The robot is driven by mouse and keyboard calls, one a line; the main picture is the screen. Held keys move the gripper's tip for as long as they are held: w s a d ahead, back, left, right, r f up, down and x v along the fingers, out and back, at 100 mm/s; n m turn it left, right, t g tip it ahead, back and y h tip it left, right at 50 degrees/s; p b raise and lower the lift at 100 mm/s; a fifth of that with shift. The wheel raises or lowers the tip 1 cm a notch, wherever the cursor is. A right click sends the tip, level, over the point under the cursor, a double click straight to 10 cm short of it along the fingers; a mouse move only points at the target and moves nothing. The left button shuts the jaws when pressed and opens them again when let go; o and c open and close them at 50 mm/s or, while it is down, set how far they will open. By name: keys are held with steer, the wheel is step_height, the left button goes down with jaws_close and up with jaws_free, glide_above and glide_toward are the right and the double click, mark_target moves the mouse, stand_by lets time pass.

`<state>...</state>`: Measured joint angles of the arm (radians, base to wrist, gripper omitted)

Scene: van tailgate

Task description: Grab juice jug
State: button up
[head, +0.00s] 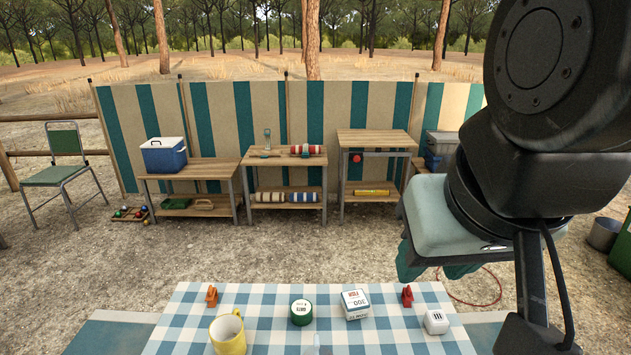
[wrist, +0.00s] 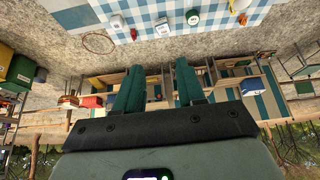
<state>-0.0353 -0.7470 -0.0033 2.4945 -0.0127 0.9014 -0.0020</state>
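A yellow handled vessel (head: 228,335) stands on the checked tablecloth near the bottom edge of the head view. I cannot tell whether it is the juice jug or a mug. In the wrist view, a yellow thing (wrist: 236,6) shows at the top edge, partly cut off. A small pale tip (head: 316,345) shows at the bottom edge of the head view; what it belongs to is hidden. My gripper (wrist: 158,66) has green fingers spread apart with nothing between them. In the head view, my gripper (head: 440,268) hangs off the table, behind its right side.
Wooden benches (head: 190,169), a blue cooler (head: 164,155) and a striped windbreak (head: 215,110) stand behind, across open ground.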

steer(key=shift+c, duration=1.3)
